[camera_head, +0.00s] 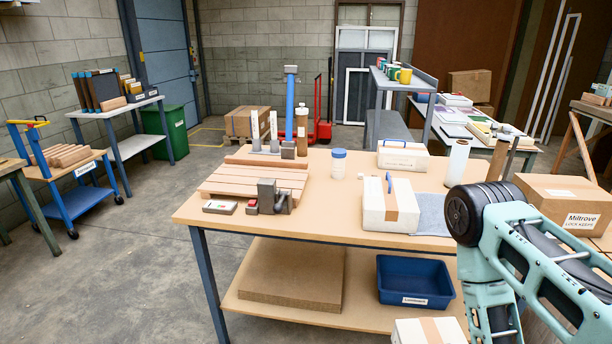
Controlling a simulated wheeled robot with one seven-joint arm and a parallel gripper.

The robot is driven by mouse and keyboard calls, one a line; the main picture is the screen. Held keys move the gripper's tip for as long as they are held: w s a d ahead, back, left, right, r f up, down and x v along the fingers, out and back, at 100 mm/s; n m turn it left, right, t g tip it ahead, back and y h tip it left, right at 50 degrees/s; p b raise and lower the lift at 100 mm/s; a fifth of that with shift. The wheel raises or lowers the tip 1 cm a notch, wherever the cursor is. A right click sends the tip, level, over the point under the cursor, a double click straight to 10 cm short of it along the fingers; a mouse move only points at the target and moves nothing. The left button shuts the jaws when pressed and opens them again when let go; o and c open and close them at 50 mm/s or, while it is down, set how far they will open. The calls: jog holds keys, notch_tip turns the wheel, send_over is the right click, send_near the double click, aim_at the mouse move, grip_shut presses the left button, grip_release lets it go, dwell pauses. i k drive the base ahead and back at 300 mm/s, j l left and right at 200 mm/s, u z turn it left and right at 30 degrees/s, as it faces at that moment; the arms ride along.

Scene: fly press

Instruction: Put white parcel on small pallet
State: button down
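A white parcel (403,206) with a brown tape band and a blue handle on top stands on the workbench, right of its middle. A second white box (402,155) with a blue handle and a label lies behind it. A third white box (404,332) with brown tape shows at the bottom edge, partly cut off. The small slatted wooden pallet (247,187) lies on the bench's left half, its bare slats showing on top. My teal arm is at the right; its gripper does not show.
A blue-lidded jar (338,165) stands between pallet and parcels. A grey mat (431,214) lies beside the parcel. A cardboard box (541,202) is at the right. A blue bin (414,280) sits below.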

aim_at(256, 178)
jog(key=i+j, duration=0.1)
jog(key=j, duration=0.35)
jog(key=i+j+z, duration=0.1)
jog(key=j, duration=0.3)
jog(key=i+j, duration=0.15)
jog(key=j, duration=0.3)
jog(key=i+j+z, duration=0.1)
jog(key=j, duration=0.35)
